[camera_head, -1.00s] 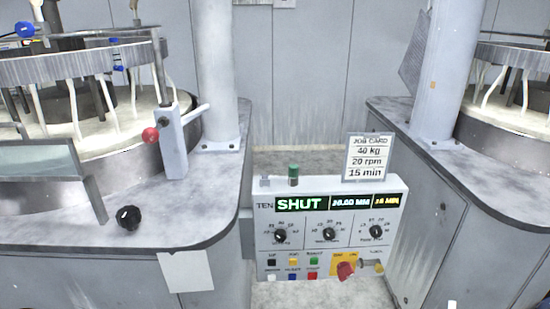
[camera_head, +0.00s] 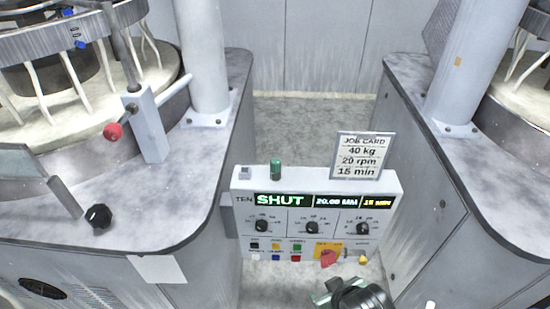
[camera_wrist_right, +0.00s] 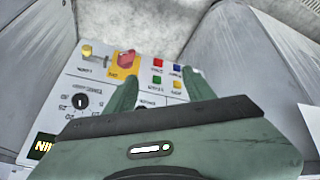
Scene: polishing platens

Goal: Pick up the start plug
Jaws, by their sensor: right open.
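The control panel (camera_head: 240,215) stands between two grey benches. A small yellow plug-like piece (camera_head: 362,257) sticks out at its lower right, beside a red knob (camera_head: 328,259) on a yellow plate. A green cylinder (camera_head: 276,168) stands on the panel's top. No readable label tells me which is the start plug. My right gripper (camera_head: 336,292) is open and empty, low in front of the panel. In the right wrist view, its green fingers (camera_wrist_right: 160,90) point at the panel near the coloured buttons, and the yellow piece (camera_wrist_right: 86,50) is left of them. My left gripper is out of view.
A job card (camera_head: 358,156) stands on the panel's top right. The left bench (camera_head: 190,215) and the right bench (camera_head: 440,170) flank the panel closely. A black knob (camera_head: 98,216) and a red-ended lever (camera_head: 113,131) are on the left. Floor shows behind the panel.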

